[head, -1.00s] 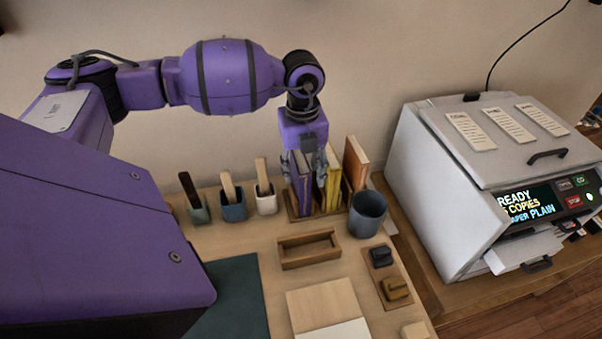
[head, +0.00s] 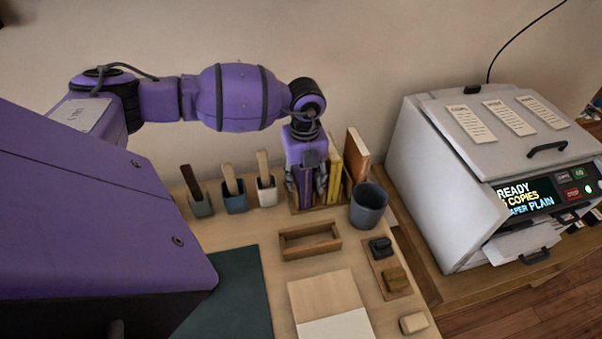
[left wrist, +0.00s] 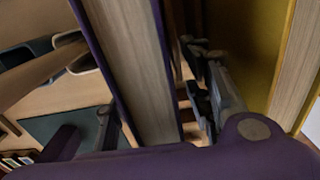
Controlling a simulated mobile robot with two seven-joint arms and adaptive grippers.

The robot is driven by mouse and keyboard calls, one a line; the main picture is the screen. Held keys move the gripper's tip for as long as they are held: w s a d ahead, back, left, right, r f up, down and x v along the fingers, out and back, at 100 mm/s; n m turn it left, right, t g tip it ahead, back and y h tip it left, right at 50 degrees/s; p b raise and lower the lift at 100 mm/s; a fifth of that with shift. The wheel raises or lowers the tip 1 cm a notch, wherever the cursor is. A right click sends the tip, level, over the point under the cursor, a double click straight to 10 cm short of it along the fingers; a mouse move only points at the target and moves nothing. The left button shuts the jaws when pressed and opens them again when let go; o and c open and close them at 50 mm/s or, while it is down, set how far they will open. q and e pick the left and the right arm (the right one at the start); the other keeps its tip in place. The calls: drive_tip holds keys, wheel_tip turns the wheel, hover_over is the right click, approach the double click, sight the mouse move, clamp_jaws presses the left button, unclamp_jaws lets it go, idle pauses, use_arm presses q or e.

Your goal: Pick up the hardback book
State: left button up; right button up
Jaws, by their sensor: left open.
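Upright books stand in a wooden rack (head: 298,209) at the back of the desk: a purple book (head: 307,190), a yellow book (head: 333,170) and an orange-brown book (head: 357,155). My left gripper (head: 306,185) points down over the purple book, open, with one finger on each side of it. In the left wrist view the purple book's pale page block (left wrist: 140,65) lies between the fingers. The right-hand finger is in the gap before the yellow book (left wrist: 248,50). I cannot tell whether either finger touches a cover. My right gripper is not in view.
Small pots (head: 235,200) with wooden-handled tools stand left of the rack. A blue-grey cup (head: 368,206) stands close at its right front. An empty wooden tray (head: 310,243) lies in front. A large copier (head: 470,180) stands to the right; the wall is behind.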

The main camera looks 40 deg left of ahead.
use_arm(q)
clamp_jaws()
drive_tip(key=shift+r, duration=0.2)
